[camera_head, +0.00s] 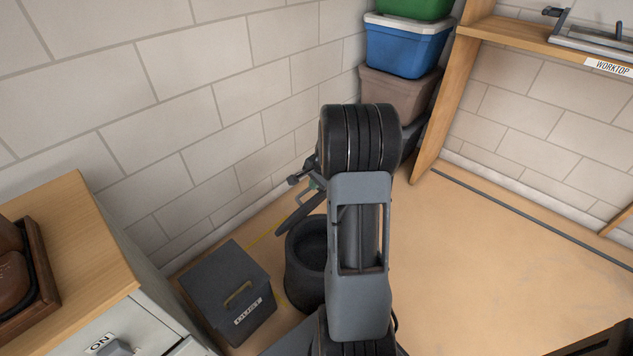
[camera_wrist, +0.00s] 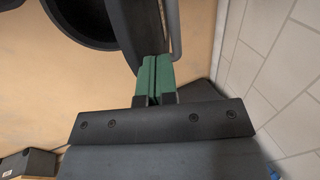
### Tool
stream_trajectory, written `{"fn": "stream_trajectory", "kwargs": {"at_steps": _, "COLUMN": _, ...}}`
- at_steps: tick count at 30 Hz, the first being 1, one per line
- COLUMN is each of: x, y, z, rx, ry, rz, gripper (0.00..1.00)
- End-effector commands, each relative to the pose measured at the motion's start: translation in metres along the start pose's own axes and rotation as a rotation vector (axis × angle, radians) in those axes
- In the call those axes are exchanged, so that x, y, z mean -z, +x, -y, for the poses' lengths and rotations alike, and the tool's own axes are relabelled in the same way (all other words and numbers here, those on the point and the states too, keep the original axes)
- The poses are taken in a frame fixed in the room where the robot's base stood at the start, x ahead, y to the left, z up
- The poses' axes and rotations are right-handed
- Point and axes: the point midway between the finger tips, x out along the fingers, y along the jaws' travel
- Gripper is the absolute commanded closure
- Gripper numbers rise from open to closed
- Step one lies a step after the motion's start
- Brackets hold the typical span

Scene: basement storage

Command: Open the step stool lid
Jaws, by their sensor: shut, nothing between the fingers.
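The step stool (camera_head: 306,285) is a dark round drum on the floor beside the wall, partly hidden behind my arm in the head view. Its open mouth shows at the top left of the wrist view (camera_wrist: 84,22). The dark lid (camera_head: 300,214) is raised and tilted up at the wall side of the drum; in the wrist view the lid (camera_wrist: 128,28) stands edge-on beside the mouth. A grey curved bar (camera_wrist: 174,30) runs along it. My gripper (camera_wrist: 155,62) has green fingers, shut together and empty, close to the lid; I cannot tell whether they touch it. It is small in the head view (camera_head: 311,190).
A dark lidded box (camera_head: 226,285) with a yellow handle stands left of the stool. A cabinet (camera_head: 75,240) holding a tray is at the left. Stacked bins (camera_head: 405,50) and a wooden worktop unit (camera_head: 455,90) stand behind.

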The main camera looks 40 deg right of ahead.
Motion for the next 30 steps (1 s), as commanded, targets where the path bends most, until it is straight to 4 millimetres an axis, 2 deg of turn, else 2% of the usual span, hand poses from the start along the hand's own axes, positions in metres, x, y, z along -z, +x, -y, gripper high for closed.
{"fn": "stream_trajectory", "kwargs": {"at_steps": 1, "x": 0.0, "y": 0.011, "z": -0.001, "rx": -0.001, "ry": -0.001, "rz": 0.001, "gripper": 1.0}}
{"fn": "stream_trajectory", "kwargs": {"at_steps": 6, "x": -0.001, "y": 0.033, "z": -0.001, "rx": -0.001, "ry": -0.003, "rz": 0.001, "gripper": 1.0}}
{"fn": "stream_trajectory", "kwargs": {"at_steps": 12, "x": -0.001, "y": 0.046, "z": 0.0, "rx": 0.0, "ry": -0.003, "rz": 0.0, "gripper": 1.0}}
{"fn": "stream_trajectory", "kwargs": {"at_steps": 26, "x": -0.001, "y": 0.048, "z": 0.001, "rx": -0.001, "ry": -0.004, "rz": 0.0, "gripper": 1.0}}
{"fn": "stream_trajectory", "kwargs": {"at_steps": 30, "x": -0.001, "y": 0.042, "z": 0.01, "rx": -0.025, "ry": -0.005, "rz": 0.005, "gripper": 1.0}}
